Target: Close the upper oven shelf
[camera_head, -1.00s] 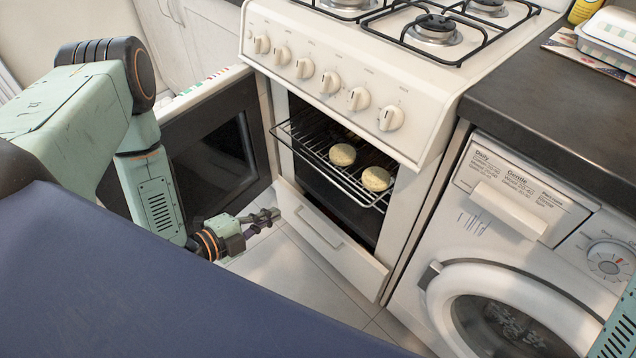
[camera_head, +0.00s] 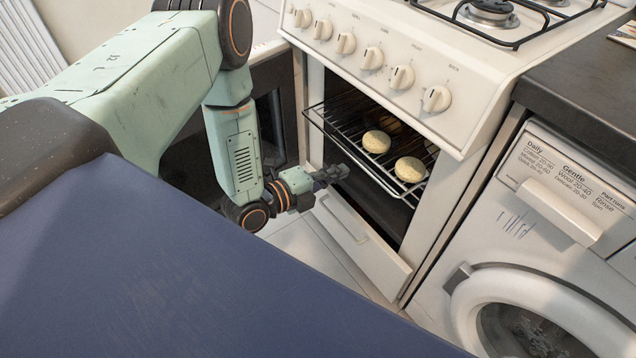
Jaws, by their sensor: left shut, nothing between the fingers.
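The upper oven shelf (camera_head: 347,128) is a dark wire rack that sticks out of the front of the white oven (camera_head: 478,70). My left gripper (camera_head: 335,174) is shut and empty. In the picture it is just below the left part of the rack's front edge; I cannot tell whether they touch. The oven door (camera_head: 268,110) stands open to the left, partly hidden behind my left arm. My right gripper is not in view.
A white drawer front (camera_head: 355,235) lies below the oven opening. A white washing machine (camera_head: 545,225) stands at the right under a dark counter (camera_head: 585,80). Tiled floor (camera_head: 305,245) shows below my left gripper.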

